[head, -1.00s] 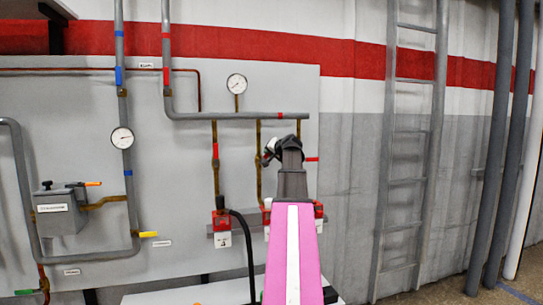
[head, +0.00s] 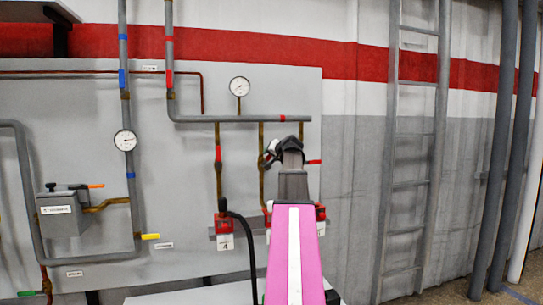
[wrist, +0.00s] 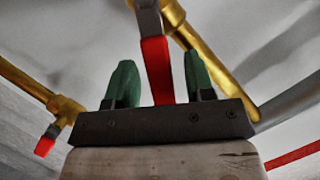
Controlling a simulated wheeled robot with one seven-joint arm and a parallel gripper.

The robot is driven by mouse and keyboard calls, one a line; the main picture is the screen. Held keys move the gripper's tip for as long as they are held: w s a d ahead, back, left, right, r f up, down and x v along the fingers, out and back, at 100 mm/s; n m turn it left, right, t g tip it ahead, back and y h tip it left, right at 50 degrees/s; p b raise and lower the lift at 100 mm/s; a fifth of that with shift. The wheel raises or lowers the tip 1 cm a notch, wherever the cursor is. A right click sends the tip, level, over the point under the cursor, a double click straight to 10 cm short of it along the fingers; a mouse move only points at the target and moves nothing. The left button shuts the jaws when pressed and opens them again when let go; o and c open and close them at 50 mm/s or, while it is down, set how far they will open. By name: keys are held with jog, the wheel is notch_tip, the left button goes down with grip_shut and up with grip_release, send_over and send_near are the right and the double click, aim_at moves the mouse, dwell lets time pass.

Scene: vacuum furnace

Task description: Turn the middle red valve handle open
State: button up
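Three brass pipes with red valve handles hang side by side under a grey pipe. The left red handle (head: 217,153) lies along its pipe. The right red handle (head: 314,162) sticks out sideways. My gripper (head: 268,153) is in front of the middle brass pipe (head: 262,134) and mostly hides its valve. In the wrist view my gripper (wrist: 160,82) is open, with two green fingertips. A red handle (wrist: 156,68), apparently the middle one, stands between them with a gap on each side. Another red handle tip (wrist: 44,146) shows at the lower left.
Red boxes with white tags, such as the left one (head: 224,222), sit at the pipes' lower ends. A black hose (head: 248,245) rises near the arm. Gauges, including the upper one (head: 239,87), are on the panel. A ladder (head: 412,150) stands at the right.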

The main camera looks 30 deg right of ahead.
jog(key=v, duration=1)
jog(key=shift+s, duration=0.4)
jog(key=shift+r, duration=0.1)
jog(key=c, duration=0.6)
jog(key=shift+w+d+f, duration=0.15)
jog(key=shift+f, duration=0.15)
grip_shut()
jog(key=s+d+f+m+t+y, duration=0.1)
jog(key=d+f+m+t+y, duration=0.5)
jog(key=d+f+m+y, duration=0.4)
jog(key=w+a+r, duration=0.6)
jog(key=w+r, duration=0.1)
jog(key=w, duration=0.1)
jog(key=shift+w+r+m, duration=0.3)
jog(key=shift+m, duration=0.1)
